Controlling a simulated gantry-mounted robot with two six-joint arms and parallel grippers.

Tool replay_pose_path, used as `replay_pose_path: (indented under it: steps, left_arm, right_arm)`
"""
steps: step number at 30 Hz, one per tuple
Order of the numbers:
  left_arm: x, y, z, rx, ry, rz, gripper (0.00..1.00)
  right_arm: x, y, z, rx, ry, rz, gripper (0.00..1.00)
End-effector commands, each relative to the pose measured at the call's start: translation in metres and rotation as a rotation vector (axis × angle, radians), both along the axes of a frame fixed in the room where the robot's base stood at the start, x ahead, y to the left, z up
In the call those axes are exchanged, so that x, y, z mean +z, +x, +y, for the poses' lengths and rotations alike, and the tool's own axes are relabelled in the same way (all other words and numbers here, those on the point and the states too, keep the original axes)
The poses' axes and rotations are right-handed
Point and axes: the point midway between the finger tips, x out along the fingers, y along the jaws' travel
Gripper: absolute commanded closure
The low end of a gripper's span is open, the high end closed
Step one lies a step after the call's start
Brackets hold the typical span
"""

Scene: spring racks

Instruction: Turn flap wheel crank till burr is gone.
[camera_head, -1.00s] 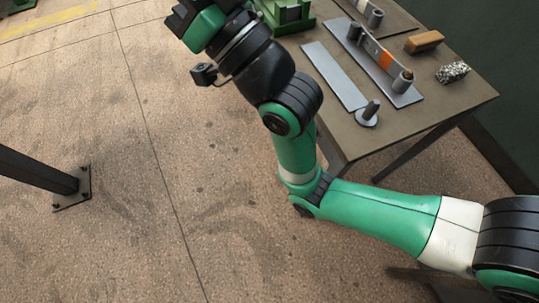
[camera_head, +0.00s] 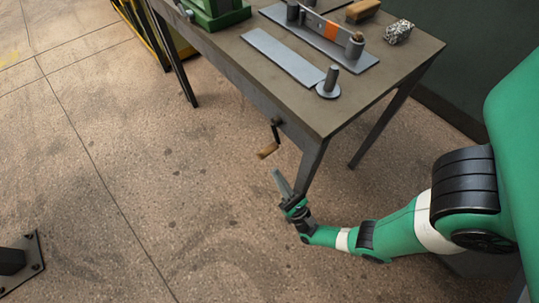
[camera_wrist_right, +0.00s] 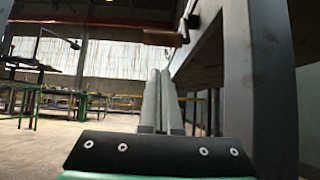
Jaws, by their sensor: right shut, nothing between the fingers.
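A crank (camera_head: 275,133) with a wooden handle (camera_head: 267,151) hangs on the front side of the table, near its front corner. It also shows in the right wrist view, where the wooden handle (camera_wrist_right: 165,38) lies ahead of the fingers, at the top. My right gripper (camera_head: 277,173) is below the tabletop beside the front table leg, pointing up toward the crank, apart from it. Its two grey fingers (camera_wrist_right: 160,76) are shut and empty. I cannot make out a flap wheel or a burr. My left gripper is out of view.
The table (camera_head: 255,75) carries a flat grey plate (camera_head: 284,58), a round-based post (camera_head: 329,84), a grey fixture with an orange band (camera_head: 331,30), a wooden block (camera_head: 362,10) and a speckled block (camera_head: 398,31). A table leg (camera_head: 311,163) stands close to the gripper.

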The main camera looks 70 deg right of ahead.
Motion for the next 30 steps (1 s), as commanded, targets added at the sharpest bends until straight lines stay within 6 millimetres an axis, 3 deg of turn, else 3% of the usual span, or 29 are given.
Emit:
replay_pose_path:
  steps: [7,19,24,30]
  left_arm:
    - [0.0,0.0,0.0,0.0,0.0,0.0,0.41]
    - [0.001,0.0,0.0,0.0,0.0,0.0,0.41]
    - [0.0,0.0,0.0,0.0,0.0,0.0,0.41]
    - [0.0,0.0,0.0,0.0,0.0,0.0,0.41]
  right_arm:
    - [0.014,0.013,-0.01,-0.004,-0.002,-0.005,1.0]
    - [0.069,0.065,-0.045,-0.002,-0.004,-0.004,1.0]
    - [0.07,0.041,-0.027,0.002,-0.003,0.0,1.0]
    - [0.073,0.032,-0.021,-0.001,-0.003,0.0,1.0]
